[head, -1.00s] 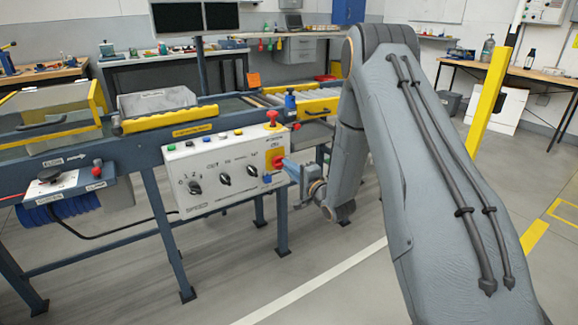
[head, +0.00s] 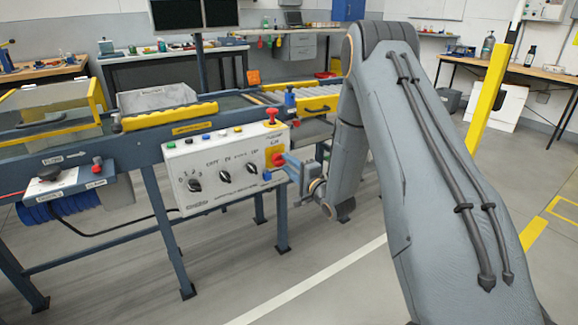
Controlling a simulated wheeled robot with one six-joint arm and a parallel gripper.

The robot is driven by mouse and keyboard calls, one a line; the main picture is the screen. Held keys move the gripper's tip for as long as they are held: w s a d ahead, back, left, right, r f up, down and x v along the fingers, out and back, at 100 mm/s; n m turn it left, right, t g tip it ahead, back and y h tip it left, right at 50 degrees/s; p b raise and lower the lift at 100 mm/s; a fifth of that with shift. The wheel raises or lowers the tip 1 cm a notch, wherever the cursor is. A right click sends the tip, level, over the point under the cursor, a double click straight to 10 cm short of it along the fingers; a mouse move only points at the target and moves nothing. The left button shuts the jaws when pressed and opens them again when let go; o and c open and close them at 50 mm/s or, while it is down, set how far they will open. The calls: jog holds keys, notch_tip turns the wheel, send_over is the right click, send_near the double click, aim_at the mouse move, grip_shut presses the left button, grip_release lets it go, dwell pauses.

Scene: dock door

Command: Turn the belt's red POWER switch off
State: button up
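The belt's control panel (head: 222,172) is a white box on the front of the blue conveyor frame. The red POWER switch (head: 278,158) sits on a yellow plate at the panel's right end. Its exact handle position is too small to tell. My gripper (head: 283,168) is right at the switch, reaching in from the right with its bluish fingers. The fingers partly cover the switch and plate. I cannot tell whether they touch or grip it.
Black knobs (head: 225,176) line the panel, with small coloured buttons above. A red mushroom knob (head: 271,115) stands on top near the right end. A smaller box with a red button (head: 97,165) is at left. The floor in front is clear.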

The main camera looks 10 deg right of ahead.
jog(key=v, duration=0.7)
jog(key=shift+s+d+p, duration=0.15)
jog(key=shift+s+p, duration=0.2)
jog(key=shift+p, duration=0.05)
jog(key=s+a+r+n+g+h, duration=0.4)
jog(key=s+a+r+n+g, duration=0.2)
jog(key=s+a+n+g, duration=0.15)
jog(key=s+a+r+n+g, duration=0.2)
jog(key=s+r+n+g, duration=0.1)
jog(key=s, duration=0.8)
jog(key=s+a+r+n+g+h, duration=0.1)
jog(key=s+a+r+n+g, duration=0.15)
jog(key=s, duration=0.85)
jog(key=s+a+r+n+g, duration=0.15)
jog(key=s+n+g, duration=0.25)
jog(key=s, duration=0.7)
jog(key=d+r+m+p, duration=0.2)
jog(key=d+r+p, duration=0.6)
jog(key=p, duration=0.8)
jog(key=shift+w+d+r+h, duration=0.2)
jog(key=shift+d+r+h, duration=0.05)
jog(key=shift+r+h, duration=0.05)
